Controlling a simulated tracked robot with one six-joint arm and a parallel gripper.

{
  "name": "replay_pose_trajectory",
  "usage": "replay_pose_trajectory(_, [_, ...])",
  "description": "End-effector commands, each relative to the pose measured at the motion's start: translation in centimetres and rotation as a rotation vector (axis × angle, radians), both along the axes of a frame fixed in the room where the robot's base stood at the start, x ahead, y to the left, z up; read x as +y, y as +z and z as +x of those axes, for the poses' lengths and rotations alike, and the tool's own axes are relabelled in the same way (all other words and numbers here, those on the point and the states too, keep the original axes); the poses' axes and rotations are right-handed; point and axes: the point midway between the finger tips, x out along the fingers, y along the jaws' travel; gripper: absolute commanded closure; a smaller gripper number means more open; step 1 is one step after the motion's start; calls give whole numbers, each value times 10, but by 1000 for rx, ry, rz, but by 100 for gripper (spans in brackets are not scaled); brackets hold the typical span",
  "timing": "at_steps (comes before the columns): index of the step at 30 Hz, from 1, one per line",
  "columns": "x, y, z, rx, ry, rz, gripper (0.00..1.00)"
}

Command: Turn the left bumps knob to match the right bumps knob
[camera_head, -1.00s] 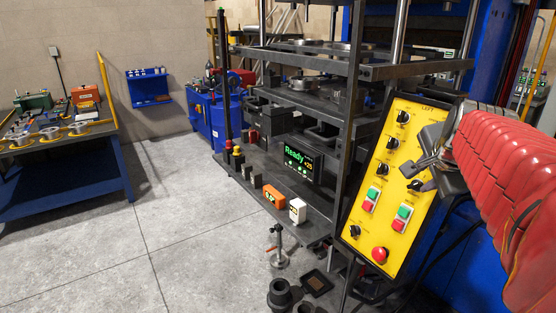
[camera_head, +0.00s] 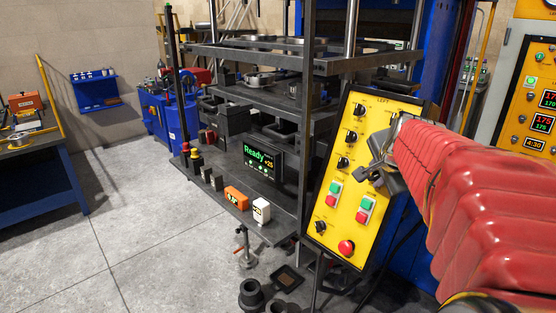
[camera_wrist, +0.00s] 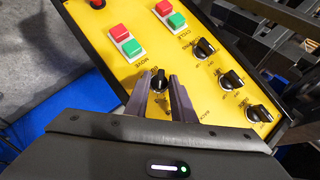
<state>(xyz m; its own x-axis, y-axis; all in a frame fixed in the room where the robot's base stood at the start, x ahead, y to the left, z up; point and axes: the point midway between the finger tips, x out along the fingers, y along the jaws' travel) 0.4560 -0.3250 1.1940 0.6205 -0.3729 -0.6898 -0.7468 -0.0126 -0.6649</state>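A tilted yellow control panel (camera_head: 330,232) stands in front of the press. Its left column has several black knobs, the lowest of the upper three (camera_head: 343,162) above the green and red buttons. The wrist view shows this panel upside down, with that same knob (camera_wrist: 204,48) at right of centre. A right-column knob (camera_wrist: 159,82) sits between the fingertips of my gripper (camera_wrist: 158,92). The fingers are apart, one on each side; whether they touch the knob cannot be told. In the head view my gripper (camera_head: 382,168) and arm hide most of the right column. The knob labels are too small to read surely.
A red stop button (camera_head: 346,247) sits at the panel's bottom. A press shelf with a "Ready" screen (camera_head: 264,158) stands to the left. A cabinet with digital displays (camera_head: 535,110) is at the right edge. The floor at left is clear.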

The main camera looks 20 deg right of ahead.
Motion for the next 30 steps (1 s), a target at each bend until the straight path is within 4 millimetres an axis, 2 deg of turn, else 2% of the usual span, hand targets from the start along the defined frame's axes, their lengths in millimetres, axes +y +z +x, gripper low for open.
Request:
replay_pose_trajectory(8, [-1,-1,-1,1,-1,1,100])
replay_pose_trajectory(20, [-1,0,0,59,21,-20,100])
replay_pose_trajectory(30, [-1,1,2,231,86,-80,100])
